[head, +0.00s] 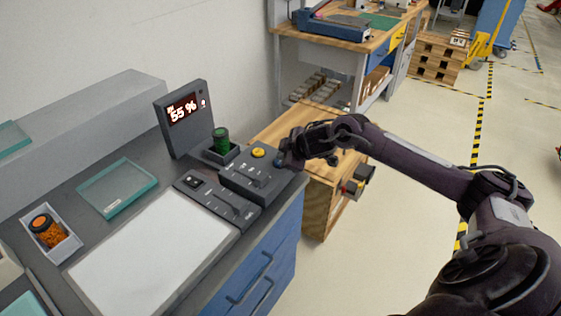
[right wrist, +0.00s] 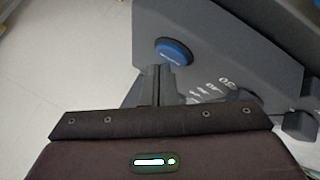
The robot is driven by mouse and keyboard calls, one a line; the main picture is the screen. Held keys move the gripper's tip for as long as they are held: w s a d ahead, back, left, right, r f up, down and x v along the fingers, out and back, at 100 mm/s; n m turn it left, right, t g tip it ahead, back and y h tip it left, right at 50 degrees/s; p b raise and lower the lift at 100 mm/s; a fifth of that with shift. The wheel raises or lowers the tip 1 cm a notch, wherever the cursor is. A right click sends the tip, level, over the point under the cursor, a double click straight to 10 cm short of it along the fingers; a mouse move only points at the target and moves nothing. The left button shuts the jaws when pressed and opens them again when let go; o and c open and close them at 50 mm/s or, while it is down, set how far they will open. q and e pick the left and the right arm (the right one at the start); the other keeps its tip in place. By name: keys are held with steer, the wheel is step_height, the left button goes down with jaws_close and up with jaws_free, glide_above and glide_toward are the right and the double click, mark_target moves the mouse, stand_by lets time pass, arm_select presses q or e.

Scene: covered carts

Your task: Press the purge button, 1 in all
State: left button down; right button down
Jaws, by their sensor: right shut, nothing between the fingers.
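In the right wrist view a round blue button (right wrist: 173,52) with small unreadable white lettering sits on a grey control box (right wrist: 215,45). I cannot tell for sure that it is the purge button. My right gripper (right wrist: 159,72) is shut and empty, its fingertips just at the button's near edge; I cannot tell whether they touch it. In the head view my right gripper (head: 287,159) is at the right end of the control box (head: 242,180), hiding that end and the blue button. A yellow button (head: 258,152) sits on the box's top. My left gripper is out of view.
A display (head: 183,111) reading 55 % stands behind the control box.

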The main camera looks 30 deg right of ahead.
steer(key=shift+f, duration=0.5)
stand_by(0.8)
steer(key=shift+r+p, duration=0.8)
steer(key=shift+r, duration=0.1)
step_height(320, 180, up, 5)
steer(key=p, duration=0.5)
stand_by(0.6)
